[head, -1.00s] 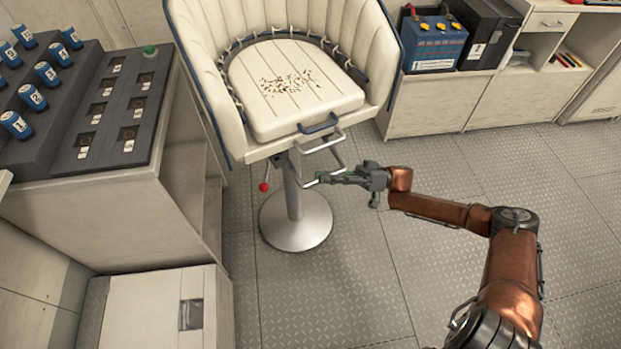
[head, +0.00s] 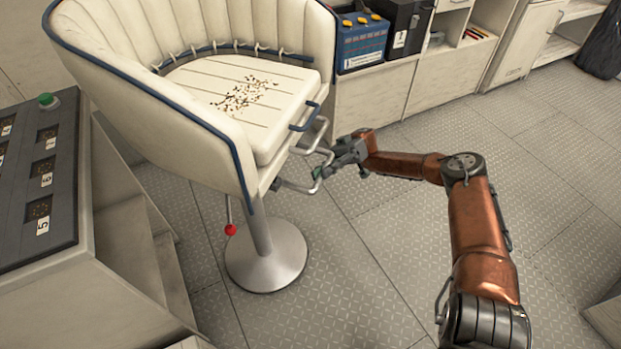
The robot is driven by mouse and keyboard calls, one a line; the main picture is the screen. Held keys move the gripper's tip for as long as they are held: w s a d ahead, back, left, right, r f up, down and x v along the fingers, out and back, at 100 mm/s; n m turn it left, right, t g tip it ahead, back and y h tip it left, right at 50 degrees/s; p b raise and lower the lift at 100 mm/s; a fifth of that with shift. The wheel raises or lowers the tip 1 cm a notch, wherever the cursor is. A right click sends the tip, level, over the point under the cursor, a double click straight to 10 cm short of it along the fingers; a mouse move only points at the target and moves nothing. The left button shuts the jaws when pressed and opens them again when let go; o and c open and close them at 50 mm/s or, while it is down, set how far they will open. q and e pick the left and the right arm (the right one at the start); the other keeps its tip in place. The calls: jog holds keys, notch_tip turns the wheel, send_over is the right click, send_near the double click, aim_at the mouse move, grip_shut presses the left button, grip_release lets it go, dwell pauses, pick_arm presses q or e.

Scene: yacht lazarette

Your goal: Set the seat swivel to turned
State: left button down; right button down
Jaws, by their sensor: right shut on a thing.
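The swivel seat (head: 185,85) is a cream padded tub chair with blue piping, on a round metal pedestal (head: 266,258). Its open front, with a blue handle (head: 305,118), faces right and toward me. A bent grey metal bar (head: 300,188) sticks out below the cushion's front edge. A lever with a red knob (head: 230,230) hangs under the seat. My right gripper (head: 338,160) is at the bar's outer end, shut on it. The fingertips are small, and the exact contact is hard to see. My left gripper is out of view.
A low cabinet with a blue battery (head: 360,43) and a black box (head: 405,28) is behind.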

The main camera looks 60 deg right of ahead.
jog(key=shift+w+d+r, duration=0.15)
jog(key=shift+d+r, duration=0.05)
jog(key=shift+d, duration=0.15)
jog(key=c, duration=1.9)
grip_release()
jog(key=shift+f, duration=0.15)
jog(key=shift+c, duration=0.2)
